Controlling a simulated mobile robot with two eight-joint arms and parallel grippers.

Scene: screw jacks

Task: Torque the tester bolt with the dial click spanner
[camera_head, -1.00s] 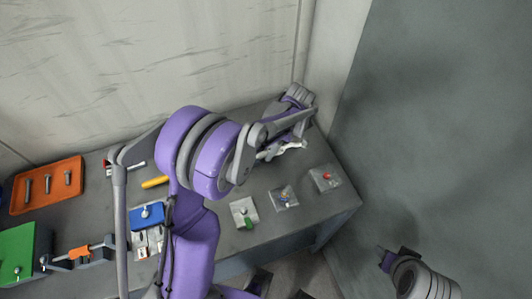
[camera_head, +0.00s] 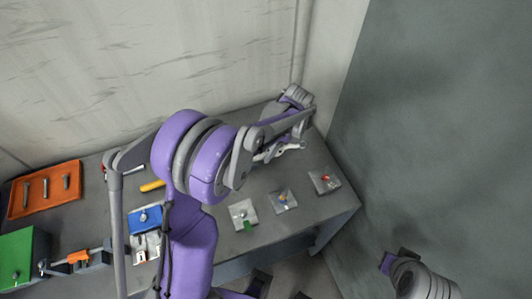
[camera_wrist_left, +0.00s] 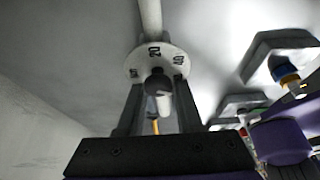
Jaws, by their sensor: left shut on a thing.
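The dial click spanner (camera_wrist_left: 172,60) shows in the left wrist view as a pale shaft with a white round dial marked 20 and 40. My left gripper (camera_wrist_left: 158,95) is shut on it, a finger on each side below the dial. In the head view the pale spanner (camera_head: 283,149) shows beside my left gripper (camera_head: 268,153), over the table's back right part; my arm hides some of it. Grey plates carry a green-marked (camera_head: 247,226), a yellow-and-blue (camera_head: 284,199) and a red fitting (camera_head: 326,179). I cannot tell which is the tester bolt. My right gripper (camera_head: 388,262) is at the lower right, its fingers unclear.
An orange tray (camera_head: 70,165) with bolts, a green box (camera_head: 22,250), an orange-and-grey clamp (camera_head: 80,257) and a blue block (camera_head: 145,219) are on the left. A yellow handle (camera_head: 152,186) lies near my left arm. Walls close the back and right. The table's (camera_head: 347,203) front right corner is clear.

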